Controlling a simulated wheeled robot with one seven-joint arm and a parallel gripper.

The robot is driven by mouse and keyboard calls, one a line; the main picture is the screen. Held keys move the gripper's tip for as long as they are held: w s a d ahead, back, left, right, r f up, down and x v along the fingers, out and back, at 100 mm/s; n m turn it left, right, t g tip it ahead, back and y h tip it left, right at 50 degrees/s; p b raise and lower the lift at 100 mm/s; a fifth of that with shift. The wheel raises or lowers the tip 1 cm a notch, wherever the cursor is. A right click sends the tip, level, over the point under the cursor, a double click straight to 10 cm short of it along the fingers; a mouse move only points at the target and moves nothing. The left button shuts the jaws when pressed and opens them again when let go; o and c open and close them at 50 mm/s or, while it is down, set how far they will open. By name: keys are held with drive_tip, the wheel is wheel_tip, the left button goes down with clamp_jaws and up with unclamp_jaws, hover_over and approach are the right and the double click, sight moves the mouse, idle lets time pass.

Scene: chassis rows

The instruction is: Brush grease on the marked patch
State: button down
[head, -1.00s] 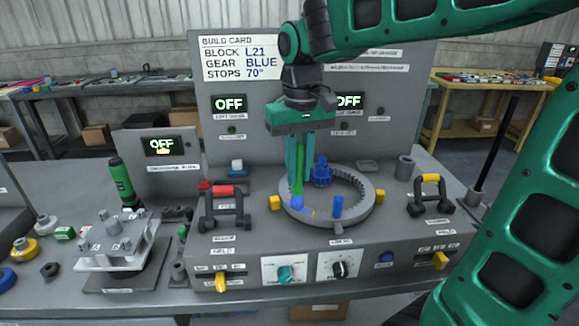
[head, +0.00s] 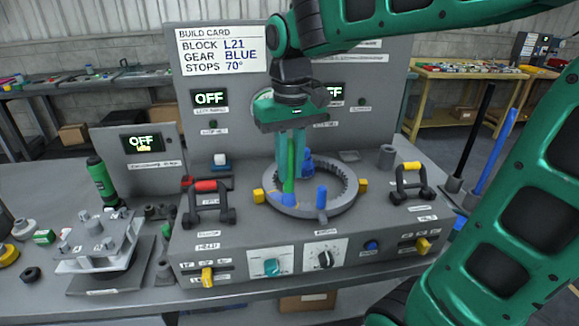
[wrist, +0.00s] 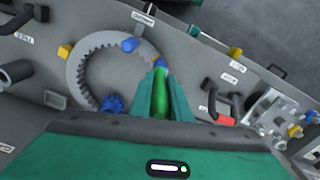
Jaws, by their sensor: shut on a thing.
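My gripper (head: 291,182) points down and is shut on the green handle of a brush (head: 290,165); the handle also shows in the wrist view (wrist: 160,95). The blue brush tip is low at the front left of the grey toothed ring (head: 346,200), seen in the wrist view too (wrist: 82,62). A small yellow and blue marked patch (head: 271,199) shows on the ring beside the tip. Contact between tip and patch cannot be told. A blue gear (wrist: 113,103) stands at the ring's inner side, partly hidden by my gripper in the head view.
A blue peg (head: 321,197) stands on the ring's front, right of the brush. Yellow blocks (head: 259,196) flank the ring. A red-topped handle (head: 206,200) stands left and a yellow-topped handle (head: 411,181) right. The panel with the build card (head: 220,50) rises behind.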

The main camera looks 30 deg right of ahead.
drive_tip(key=w, duration=0.1)
drive_tip(key=w+a, duration=0.1)
drive_tip(key=w, duration=0.1)
drive_tip(key=w+a, duration=0.1)
drive_tip(key=w, duration=0.1)
drive_tip(key=shift+r, duration=0.1)
idle(2.9)
wheel_tip(320, 180, up, 6)
idle(0.9)
drive_tip(key=shift+r, duration=1.5)
